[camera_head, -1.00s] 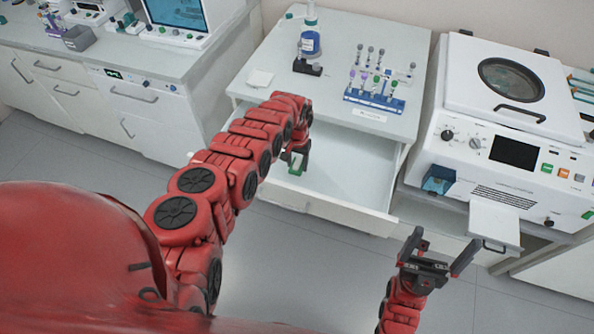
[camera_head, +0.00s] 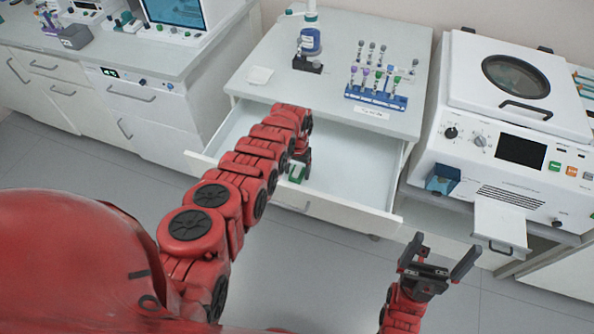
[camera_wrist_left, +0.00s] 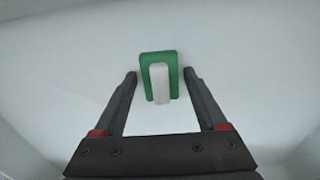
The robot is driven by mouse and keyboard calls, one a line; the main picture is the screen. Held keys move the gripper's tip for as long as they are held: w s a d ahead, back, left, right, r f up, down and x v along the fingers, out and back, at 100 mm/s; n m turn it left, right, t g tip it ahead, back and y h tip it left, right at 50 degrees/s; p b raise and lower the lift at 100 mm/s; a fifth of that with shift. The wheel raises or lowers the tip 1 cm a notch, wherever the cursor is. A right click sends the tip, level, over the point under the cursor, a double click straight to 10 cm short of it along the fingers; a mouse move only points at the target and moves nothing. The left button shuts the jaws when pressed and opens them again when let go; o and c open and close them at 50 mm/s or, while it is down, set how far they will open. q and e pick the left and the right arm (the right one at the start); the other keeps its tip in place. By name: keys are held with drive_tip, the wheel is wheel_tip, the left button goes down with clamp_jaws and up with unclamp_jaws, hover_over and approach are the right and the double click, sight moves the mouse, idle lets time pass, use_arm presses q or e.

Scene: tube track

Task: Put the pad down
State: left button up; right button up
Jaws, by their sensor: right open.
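The pad, a green piece with a white middle (camera_head: 296,172), shows in the head view inside the open white drawer (camera_head: 350,187), below my left gripper. In the left wrist view the pad (camera_wrist_left: 159,78) is between and just beyond the fingertips, with a gap on each side. My left gripper (camera_wrist_left: 160,76) is open and pointed down into the drawer. Whether the pad's underside rests flat on the drawer floor is hard to tell. My right gripper (camera_head: 437,262) is open and empty, in front of the drawer at the lower right.
A white lab machine (camera_head: 505,150) stands at the right. The right part of the drawer is clear.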

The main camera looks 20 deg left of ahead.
sight(297, 170)
use_arm(q)
drive_tip(key=shift+o, duration=0.4)
drive_tip(key=shift+r, duration=0.1)
drive_tip(key=shift+r+p, duration=0.25)
drive_tip(key=shift+p, duration=0.1)
wheel_tip(297, 170, up, 6)
drive_tip(key=p, duration=0.4)
drive_tip(key=shift+r, duration=0.3)
wheel_tip(297, 170, up, 2)
drive_tip(key=shift+r, duration=0.4)
wheel_tip(297, 170, up, 2)
drive_tip(key=shift+r+b, duration=0.15)
drive_tip(key=shift+b, duration=0.2)
